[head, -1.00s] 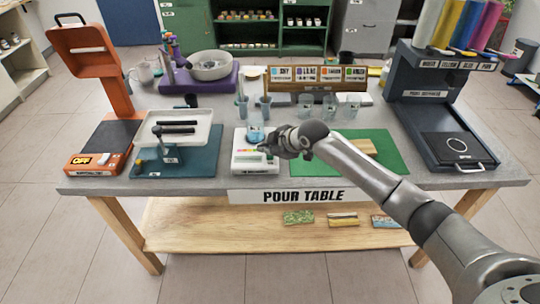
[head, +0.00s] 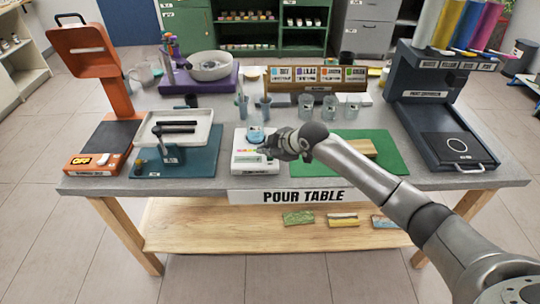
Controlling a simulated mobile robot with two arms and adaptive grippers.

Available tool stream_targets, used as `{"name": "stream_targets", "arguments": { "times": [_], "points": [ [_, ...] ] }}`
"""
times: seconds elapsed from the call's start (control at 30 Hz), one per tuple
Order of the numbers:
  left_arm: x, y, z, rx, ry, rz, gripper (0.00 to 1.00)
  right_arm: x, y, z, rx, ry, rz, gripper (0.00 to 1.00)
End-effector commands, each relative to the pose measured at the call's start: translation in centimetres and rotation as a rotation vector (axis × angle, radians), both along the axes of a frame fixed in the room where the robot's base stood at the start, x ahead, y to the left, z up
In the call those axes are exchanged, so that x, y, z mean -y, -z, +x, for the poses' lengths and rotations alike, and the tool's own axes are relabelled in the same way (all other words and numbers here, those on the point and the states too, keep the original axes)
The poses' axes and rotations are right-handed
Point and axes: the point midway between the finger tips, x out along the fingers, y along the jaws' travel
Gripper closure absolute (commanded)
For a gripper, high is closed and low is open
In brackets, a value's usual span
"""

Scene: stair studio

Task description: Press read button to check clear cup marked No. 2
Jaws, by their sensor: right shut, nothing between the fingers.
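The white reader device (head: 252,162) stands near the front middle of the table. A clear cup with blue contents (head: 256,134) sits on its top. Any number on the cup is too small to read. My right gripper (head: 268,153) is shut and empty, low over the right part of the device's front. It hides part of the device there, and I cannot tell whether it touches a button. My left gripper is out of view.
Several clear cups (head: 330,106) stand behind the green mat (head: 386,150). An orange press-like machine (head: 98,130) and a white tray on a stand (head: 172,130) are at left. A dark dispenser (head: 425,110) is at right. The front table edge carries a "POUR TABLE" sign (head: 291,196).

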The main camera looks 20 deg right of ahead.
Motion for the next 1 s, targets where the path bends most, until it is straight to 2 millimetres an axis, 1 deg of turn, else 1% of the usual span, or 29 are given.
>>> {"name": "stream_targets", "arguments": {
  "times": [0.3, 0.7, 0.83, 1.0],
  "points": [
    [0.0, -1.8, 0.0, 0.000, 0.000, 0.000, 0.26, 0.1, -1.7, 0.0, -0.002, 0.001, -0.001, 1.00],
    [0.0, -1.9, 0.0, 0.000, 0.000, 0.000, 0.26, 0.0, -1.8, 0.0, 0.000, 0.001, -0.001, 1.00],
    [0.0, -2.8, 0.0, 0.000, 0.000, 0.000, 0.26, 0.1, -2.8, 0.0, 0.000, 0.000, 0.000, 1.00],
    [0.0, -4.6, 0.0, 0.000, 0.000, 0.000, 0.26, 0.0, -4.6, 0.0, 0.000, 0.000, 0.000, 1.00]
  ]
}}
